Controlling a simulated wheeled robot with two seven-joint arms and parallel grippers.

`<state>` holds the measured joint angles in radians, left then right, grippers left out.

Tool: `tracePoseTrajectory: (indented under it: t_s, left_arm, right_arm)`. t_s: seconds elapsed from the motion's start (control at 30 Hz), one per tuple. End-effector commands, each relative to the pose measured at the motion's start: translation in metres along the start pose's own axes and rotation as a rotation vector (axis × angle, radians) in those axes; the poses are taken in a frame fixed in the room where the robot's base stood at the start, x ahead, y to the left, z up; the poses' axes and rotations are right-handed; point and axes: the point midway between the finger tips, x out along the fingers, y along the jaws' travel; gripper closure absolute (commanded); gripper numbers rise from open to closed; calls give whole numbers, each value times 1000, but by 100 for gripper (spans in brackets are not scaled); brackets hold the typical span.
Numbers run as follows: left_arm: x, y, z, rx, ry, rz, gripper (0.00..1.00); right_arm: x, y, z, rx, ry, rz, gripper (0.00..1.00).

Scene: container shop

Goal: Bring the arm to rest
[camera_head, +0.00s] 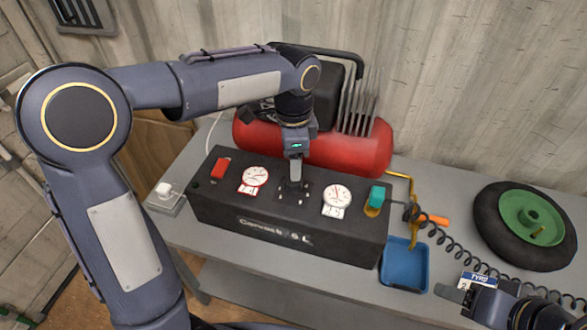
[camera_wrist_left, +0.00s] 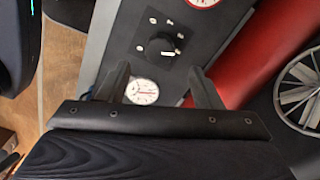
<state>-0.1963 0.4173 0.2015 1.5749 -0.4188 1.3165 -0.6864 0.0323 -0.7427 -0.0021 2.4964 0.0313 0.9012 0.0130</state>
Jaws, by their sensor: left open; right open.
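My left arm (camera_head: 240,85) is stretched out from the left, over the workbench. Its gripper (camera_head: 295,178) points down at the middle of the black control box (camera_head: 300,240), close above the black knob. In the left wrist view the two fingers of that gripper (camera_wrist_left: 162,85) stand apart with nothing held between them. The black knob (camera_wrist_left: 158,48) shows beyond the fingertips, and a white gauge (camera_wrist_left: 143,92) shows between the fingers. My right gripper (camera_head: 460,294) is at the lower right, over the bench's front, open, with no object visible in it.
A red compressor tank (camera_head: 350,150) stands right behind the box. A wheel (camera_head: 524,225) lies at far right.

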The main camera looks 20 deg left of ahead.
Motion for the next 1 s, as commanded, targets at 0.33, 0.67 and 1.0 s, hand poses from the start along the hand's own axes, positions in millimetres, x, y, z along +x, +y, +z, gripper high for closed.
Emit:
tracePoseTrajectory:
  t_s: [0.33, 0.67, 1.0]
  left_arm:
    - [-11, 0, 0, 1, 0, 0, 41]
    - [-13, 2, 3, -12, 4, -2, 41]
    - [-35, 69, 96, -524, 217, -40, 41]
  right_arm:
    - [0, 0, 0, 0, 0, 0, 44]
    - [0, 0, 0, 0, 0, 0, 44]
    - [0, 0, 0, 0, 0, 0, 44]
